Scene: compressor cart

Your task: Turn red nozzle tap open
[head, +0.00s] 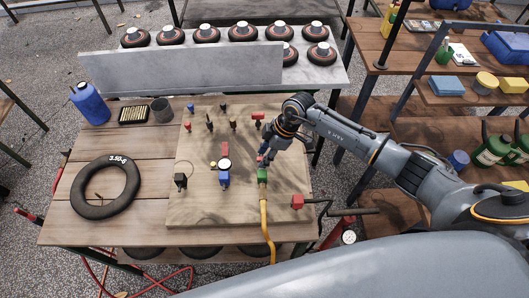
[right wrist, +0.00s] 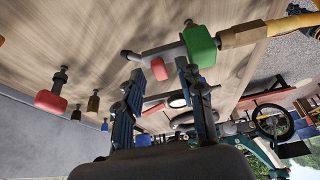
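The nozzle is a grey fitting with a green block (right wrist: 200,45) at its end, joined to a yellow hose piece (right wrist: 245,35). A small red tap (right wrist: 158,70) sits on the grey body. In the head view the green block (head: 262,175) stands on the wooden board (head: 205,205), with the yellow hose (head: 267,225) running toward the front. My right gripper (head: 265,154) is just behind the green block, largely covering the tap. In the right wrist view its two fingers are apart, with the tap showing between and beyond their tips; contact is unclear. My left gripper is out of view.
Several fittings stand on the board, including a red-topped one (head: 257,116) behind my gripper and a gauge (head: 224,164) to the left. A red block (head: 297,202) is at the board's right edge. A black tyre (head: 105,187) and blue bottle (head: 90,103) are left.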

